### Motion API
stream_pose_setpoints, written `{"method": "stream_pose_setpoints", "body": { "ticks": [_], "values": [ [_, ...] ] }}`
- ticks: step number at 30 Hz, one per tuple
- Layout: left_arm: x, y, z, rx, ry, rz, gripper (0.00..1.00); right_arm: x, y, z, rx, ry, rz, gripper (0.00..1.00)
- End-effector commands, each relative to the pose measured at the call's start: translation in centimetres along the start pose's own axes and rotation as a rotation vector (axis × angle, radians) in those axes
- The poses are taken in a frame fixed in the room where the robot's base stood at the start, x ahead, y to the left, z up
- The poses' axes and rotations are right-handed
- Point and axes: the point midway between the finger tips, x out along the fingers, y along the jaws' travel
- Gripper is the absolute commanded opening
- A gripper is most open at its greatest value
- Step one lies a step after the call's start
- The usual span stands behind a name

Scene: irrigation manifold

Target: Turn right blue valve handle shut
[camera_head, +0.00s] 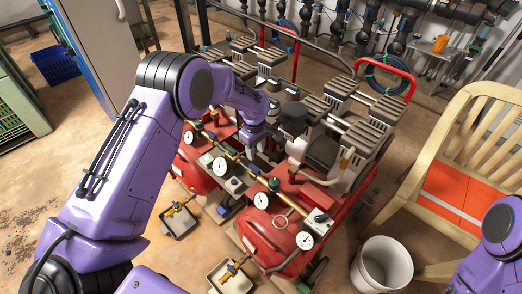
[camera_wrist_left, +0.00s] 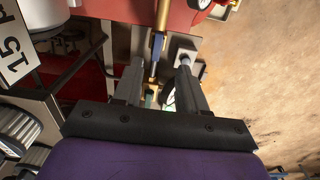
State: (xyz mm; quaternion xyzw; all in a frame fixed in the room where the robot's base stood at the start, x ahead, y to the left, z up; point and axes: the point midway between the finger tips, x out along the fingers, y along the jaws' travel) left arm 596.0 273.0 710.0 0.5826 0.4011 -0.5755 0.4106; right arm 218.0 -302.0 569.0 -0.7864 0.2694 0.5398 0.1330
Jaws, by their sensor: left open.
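My left gripper (camera_head: 257,155) reaches down over the brass pipework on the red compressor tanks. In the left wrist view its two fingers (camera_wrist_left: 159,66) stand apart. A brass pipe (camera_wrist_left: 159,42) runs in from the top between them, with a narrow bluish part (camera_wrist_left: 153,72) below it that may be the blue valve handle. I cannot tell whether either finger touches it. In the head view the handle is not clearly seen near the gripper. The brass manifold (camera_head: 233,155) carries several white gauges (camera_head: 261,201). My right gripper is out of view; only part of that arm shows.
Red compressors (camera_head: 268,238) with grey motor heads fill the middle. A white bucket (camera_head: 382,266) and a wooden chair (camera_head: 430,150) stand at the right. Small trays (camera_head: 180,222) lie on the floor in front. A blue crate (camera_head: 56,64) is at the back left. The left floor is mostly clear.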

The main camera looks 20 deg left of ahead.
Motion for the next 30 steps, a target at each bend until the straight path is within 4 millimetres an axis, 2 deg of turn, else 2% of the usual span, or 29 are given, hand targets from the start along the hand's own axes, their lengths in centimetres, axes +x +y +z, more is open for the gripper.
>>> {"method": "stream_pose_setpoints", "body": {
  "ticks": [2, 5, 12, 16, 20, 27, 28, 30],
  "values": [
    [-0.1, 0.0, -0.2, -0.01, 0.0, -0.014, 0.41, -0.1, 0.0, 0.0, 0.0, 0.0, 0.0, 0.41],
    [1.4, -0.2, -0.3, -0.015, 0.0, -0.018, 0.41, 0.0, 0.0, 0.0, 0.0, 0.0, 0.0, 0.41],
    [6.9, -0.6, -0.6, -0.019, -0.001, -0.018, 0.41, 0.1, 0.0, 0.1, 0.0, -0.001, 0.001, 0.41],
    [9.0, -0.5, -0.5, -0.017, 0.0, -0.016, 0.41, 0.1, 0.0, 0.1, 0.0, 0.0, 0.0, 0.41],
    [9.9, -0.4, -0.5, -0.015, 0.001, -0.015, 0.41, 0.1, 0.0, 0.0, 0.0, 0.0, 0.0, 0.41],
    [10.0, -0.3, -0.4, -0.013, 0.001, -0.015, 0.41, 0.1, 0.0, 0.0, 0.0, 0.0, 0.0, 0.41],
    [10.0, -0.3, -0.4, -0.013, 0.001, -0.015, 0.35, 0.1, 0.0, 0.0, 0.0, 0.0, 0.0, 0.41],
    [10.0, -0.3, -0.4, -0.013, 0.001, -0.015, 0.12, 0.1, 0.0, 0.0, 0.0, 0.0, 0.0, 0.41]
  ]
}}
